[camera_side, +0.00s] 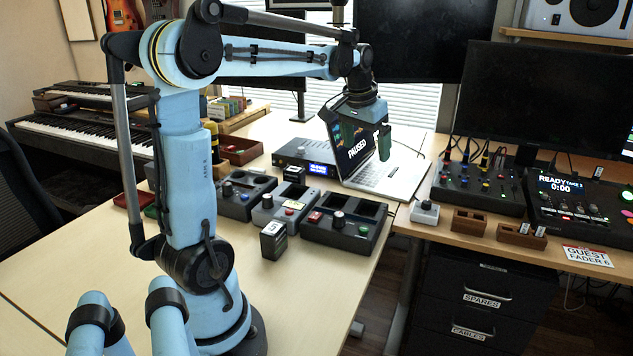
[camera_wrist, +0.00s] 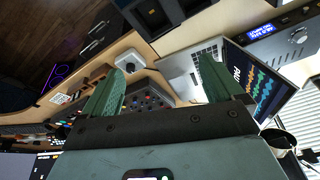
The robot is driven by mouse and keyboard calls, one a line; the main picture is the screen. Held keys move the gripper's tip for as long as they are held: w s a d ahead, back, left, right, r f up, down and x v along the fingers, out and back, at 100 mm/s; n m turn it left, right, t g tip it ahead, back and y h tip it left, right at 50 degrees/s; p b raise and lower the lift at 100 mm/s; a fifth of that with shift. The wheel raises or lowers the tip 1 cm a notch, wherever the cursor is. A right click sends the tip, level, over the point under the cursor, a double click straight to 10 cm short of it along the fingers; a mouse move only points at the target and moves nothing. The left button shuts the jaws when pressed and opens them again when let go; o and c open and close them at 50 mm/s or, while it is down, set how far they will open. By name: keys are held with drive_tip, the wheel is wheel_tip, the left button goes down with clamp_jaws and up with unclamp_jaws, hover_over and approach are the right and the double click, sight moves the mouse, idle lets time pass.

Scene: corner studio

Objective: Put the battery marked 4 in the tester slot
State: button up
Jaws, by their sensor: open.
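A dark block-shaped battery (camera_side: 273,241) with a pale top stands upright on the light table in the side view. Another dark block (camera_side: 294,174) sits behind the slotted units. No number is readable on either. Three boxes with knobs, buttons and recessed slots stand in a row: left (camera_side: 237,207), middle (camera_side: 268,216) and right (camera_side: 345,239). I cannot tell which is the tester. My gripper (camera_side: 366,146) is open and empty, raised in front of the laptop. Its green fingers also show apart in the wrist view (camera_wrist: 162,66).
An open laptop (camera_side: 393,177) stands behind the boxes, beside a grey unit with a blue display (camera_side: 318,169). A mixer (camera_side: 480,187), wooden holders (camera_side: 468,222) and a small white knob box (camera_side: 425,212) are on the right desk.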

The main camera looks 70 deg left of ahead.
drive_tip(key=s+d+m+t, duration=0.1)
drive_tip(key=s+d+m, duration=0.1)
drive_tip(key=d, duration=0.9)
drive_tip(key=shift+s+d+f+t, duration=0.3)
drive_tip(key=shift+d+f+t, duration=0.1)
drive_tip(key=shift+f, duration=0.05)
drive_tip(key=s+d+f+m, duration=0.1)
drive_tip(key=s+d, duration=0.1)
drive_tip(key=d, duration=0.1)
drive_tip(key=s+d+f+m+t+h, duration=0.1)
drive_tip(key=s+d+f, duration=0.1)
drive_tip(key=d, duration=0.2)
drive_tip(key=s+d+f+t, duration=0.1)
drive_tip(key=s+d+f, duration=0.1)
drive_tip(key=d, duration=0.1)
drive_tip(key=shift+d+m+h, duration=0.25)
drive_tip(key=shift+m+h, duration=0.15)
drive_tip(key=shift+c, duration=0.8)
drive_tip(key=shift+d+f, duration=0.1)
drive_tip(key=shift+f, duration=0.05)
drive_tip(key=c, duration=0.5)
drive_tip(key=shift+c, duration=0.5)
